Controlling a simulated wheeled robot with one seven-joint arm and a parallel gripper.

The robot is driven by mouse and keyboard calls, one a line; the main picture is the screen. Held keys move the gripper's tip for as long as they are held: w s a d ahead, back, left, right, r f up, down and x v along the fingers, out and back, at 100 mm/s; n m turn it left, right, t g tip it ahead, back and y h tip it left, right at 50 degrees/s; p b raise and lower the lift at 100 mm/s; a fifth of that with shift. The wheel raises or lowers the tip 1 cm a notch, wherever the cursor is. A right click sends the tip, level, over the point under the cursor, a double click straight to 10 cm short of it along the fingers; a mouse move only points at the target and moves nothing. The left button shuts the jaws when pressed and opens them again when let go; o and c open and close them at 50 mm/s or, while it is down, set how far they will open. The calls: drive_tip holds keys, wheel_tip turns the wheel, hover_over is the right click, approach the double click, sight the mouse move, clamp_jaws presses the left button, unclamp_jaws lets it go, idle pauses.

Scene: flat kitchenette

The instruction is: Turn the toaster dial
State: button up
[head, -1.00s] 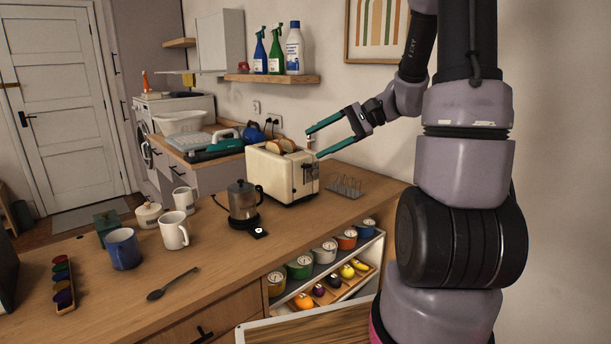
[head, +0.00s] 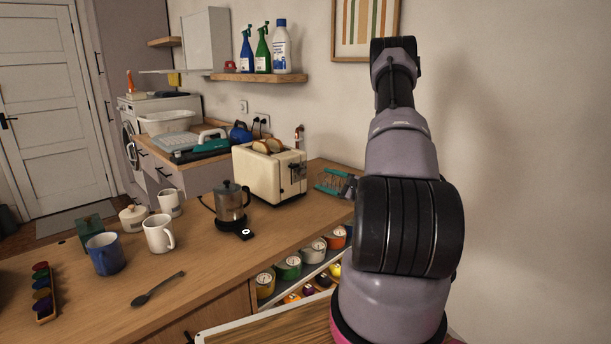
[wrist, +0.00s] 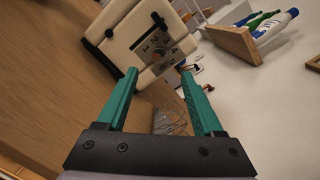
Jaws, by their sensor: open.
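The cream toaster (head: 268,174) stands on the wooden counter with bread slices (head: 268,146) in its top slots. In the wrist view the toaster's end panel (wrist: 146,42) faces me, tilted in the picture, with a lever, several buttons and what looks like the small dial (wrist: 159,54). My gripper (head: 325,182) is low over the counter to the right of the toaster. Its two teal fingers, also in the wrist view (wrist: 158,80), are apart and empty. They point toward the panel with a gap between. The dial is too small to make out in the head view.
A kettle (head: 231,206) stands left of the toaster, with mugs (head: 158,234) farther left. A shelf (head: 262,77) with bottles is on the wall.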

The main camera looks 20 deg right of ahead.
sight(303, 172)
drive_tip(key=x, duration=0.8)
drive_tip(key=shift+w+a, duration=0.1)
drive_tip(key=shift+w, duration=0.1)
clamp_jaws()
